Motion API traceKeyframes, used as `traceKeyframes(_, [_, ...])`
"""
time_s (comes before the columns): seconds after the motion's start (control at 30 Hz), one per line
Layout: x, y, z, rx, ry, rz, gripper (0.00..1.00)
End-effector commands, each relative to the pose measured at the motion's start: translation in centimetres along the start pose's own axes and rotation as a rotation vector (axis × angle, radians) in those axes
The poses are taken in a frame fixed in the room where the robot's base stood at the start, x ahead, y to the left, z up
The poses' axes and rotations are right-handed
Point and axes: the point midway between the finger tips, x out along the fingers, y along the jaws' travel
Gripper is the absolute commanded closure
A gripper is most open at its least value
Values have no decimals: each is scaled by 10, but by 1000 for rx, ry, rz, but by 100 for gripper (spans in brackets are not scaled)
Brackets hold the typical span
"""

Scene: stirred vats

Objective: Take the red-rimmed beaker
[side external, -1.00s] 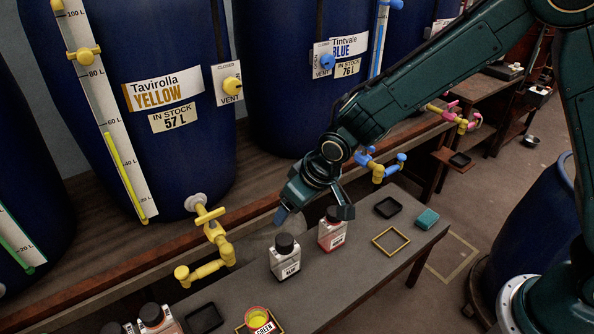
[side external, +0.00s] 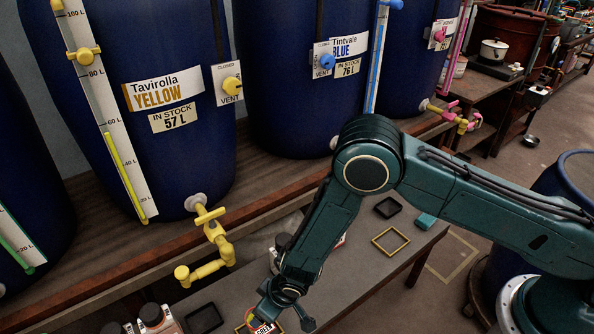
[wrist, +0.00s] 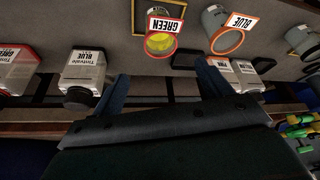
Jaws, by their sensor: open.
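The red-rimmed beaker (wrist: 162,44) shows in the wrist view, with a GREEN label and yellow liquid inside. It stands within a yellow square outline (wrist: 134,14) on the bench. In the side view only a little of the beaker (side external: 254,324) shows at the bottom edge, partly hidden by my gripper. My gripper (wrist: 163,88) is open and empty. Its two fingers point toward the beaker, which appears beyond and roughly between the fingertips. In the side view my gripper (side external: 284,316) is low over the front of the bench. I cannot tell whether it touches the beaker.
An orange-rimmed beaker (wrist: 225,40) labelled BLUE stands beside it. A Tintvale BLUE bottle (wrist: 84,72) and other labelled bottles are close to both fingers. A black tray (side external: 204,318) lies left of my gripper. A yellow tap (side external: 212,250) juts over the bench edge.

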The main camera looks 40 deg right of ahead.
Motion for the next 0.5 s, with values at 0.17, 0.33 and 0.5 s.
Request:
traceKeyframes(0.17, [4,-2,3,-3,1,-1,23])
traceKeyframes(0.33, [7,-2,3,-3,0,-1,23])
traceKeyframes(0.5, [19,-2,3,-2,-1,-1,23])
